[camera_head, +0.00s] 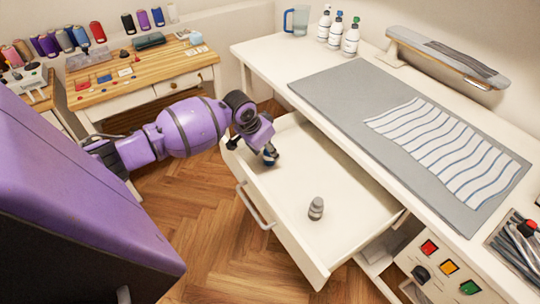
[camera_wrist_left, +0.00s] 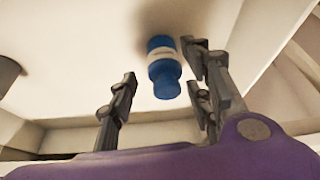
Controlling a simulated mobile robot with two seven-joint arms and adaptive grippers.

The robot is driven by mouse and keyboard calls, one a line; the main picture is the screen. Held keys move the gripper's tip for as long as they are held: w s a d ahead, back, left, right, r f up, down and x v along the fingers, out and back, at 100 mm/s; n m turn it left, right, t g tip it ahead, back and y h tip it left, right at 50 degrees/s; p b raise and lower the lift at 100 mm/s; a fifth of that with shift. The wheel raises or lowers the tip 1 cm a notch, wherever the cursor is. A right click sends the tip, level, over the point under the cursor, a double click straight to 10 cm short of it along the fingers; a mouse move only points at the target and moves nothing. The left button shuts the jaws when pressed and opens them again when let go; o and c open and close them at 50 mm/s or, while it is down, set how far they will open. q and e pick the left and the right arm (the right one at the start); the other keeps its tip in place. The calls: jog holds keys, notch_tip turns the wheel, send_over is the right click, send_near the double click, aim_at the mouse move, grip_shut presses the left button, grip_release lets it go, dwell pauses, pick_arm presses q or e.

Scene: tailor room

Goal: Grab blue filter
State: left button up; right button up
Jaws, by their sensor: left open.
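The blue filter (camera_head: 272,159) is a small blue cylinder with a white band, inside the open white drawer (camera_head: 355,200) near its left end. My left gripper (camera_head: 254,147) is over that end of the drawer, partly hiding the filter in the head view. In the left wrist view the filter (camera_wrist_left: 163,70) shows between the open fingers of my left gripper (camera_wrist_left: 158,62), closer to the right-hand finger. I cannot tell whether that finger touches it. My right gripper is in neither view.
A grey filter-like piece (camera_head: 316,209) stands in the drawer, right of the blue one. The white table (camera_head: 265,57) overhangs the drawer's back, with a grey mat (camera_head: 330,88) and striped cloth (camera_head: 450,150) on top. The drawer's middle is mostly free.

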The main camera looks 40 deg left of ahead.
pick_arm(q)
jog(key=shift+x, duration=0.75)
jog(key=c, duration=1.2)
jog(key=shift+o, duration=0.2)
jog(key=shift+r, duration=0.1)
